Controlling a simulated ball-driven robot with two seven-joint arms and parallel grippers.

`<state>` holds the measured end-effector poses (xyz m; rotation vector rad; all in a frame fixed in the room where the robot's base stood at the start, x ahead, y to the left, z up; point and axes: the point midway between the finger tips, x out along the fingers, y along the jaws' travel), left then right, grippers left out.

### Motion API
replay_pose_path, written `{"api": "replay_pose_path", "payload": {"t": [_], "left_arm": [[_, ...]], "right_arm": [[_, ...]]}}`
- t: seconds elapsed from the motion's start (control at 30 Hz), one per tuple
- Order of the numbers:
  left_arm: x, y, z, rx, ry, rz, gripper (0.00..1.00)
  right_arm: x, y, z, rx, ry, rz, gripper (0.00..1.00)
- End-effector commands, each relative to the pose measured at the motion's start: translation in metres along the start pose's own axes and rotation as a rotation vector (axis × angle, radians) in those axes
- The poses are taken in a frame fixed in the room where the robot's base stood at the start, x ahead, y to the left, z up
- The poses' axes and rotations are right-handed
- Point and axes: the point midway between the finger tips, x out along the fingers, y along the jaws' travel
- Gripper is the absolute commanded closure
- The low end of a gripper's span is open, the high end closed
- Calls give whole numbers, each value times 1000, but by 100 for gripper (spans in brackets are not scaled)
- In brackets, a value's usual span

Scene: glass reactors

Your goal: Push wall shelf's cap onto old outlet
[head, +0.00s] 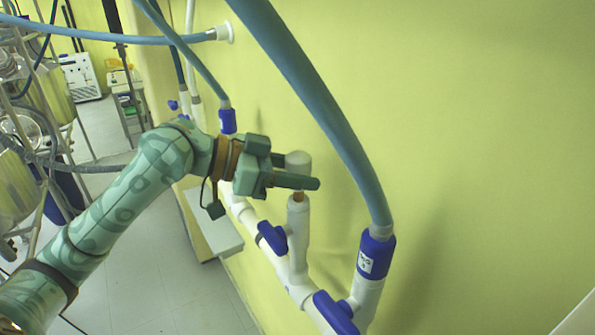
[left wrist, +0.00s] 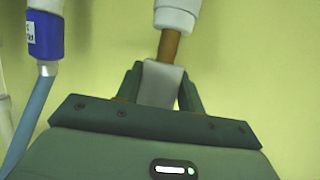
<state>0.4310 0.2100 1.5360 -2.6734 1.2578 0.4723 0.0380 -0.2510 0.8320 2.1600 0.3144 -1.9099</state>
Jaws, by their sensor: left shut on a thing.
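My left gripper (head: 292,172) is shut on a whitish cap (head: 298,158) and holds it just above the old outlet. The outlet is a short brown stub (head: 298,197) on top of an upright white pipe (head: 298,230) beside the wall. A finger hides the meeting of cap and stub in the head view. In the left wrist view the cap (left wrist: 161,83) sits between the fingers (left wrist: 160,88), and the brown stub (left wrist: 170,44) lines up with its end. I cannot tell whether they touch or overlap. My right gripper is not in view.
The white wall shelf (head: 213,222) is bare where visible, below my left arm. Blue valve handles (head: 272,237) sit on the white piping. A thick blue hose (head: 315,100) curves down to a blue-collared fitting (head: 376,247) right of the outlet. Glassware frames stand far left.

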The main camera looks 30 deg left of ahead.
Motion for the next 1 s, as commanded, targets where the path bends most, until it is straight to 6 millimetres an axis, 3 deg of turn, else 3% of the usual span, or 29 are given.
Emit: {"api": "replay_pose_path", "payload": {"t": [1.0], "left_arm": [[7,0,17,0,1,0,86]], "right_arm": [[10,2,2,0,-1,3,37]]}}
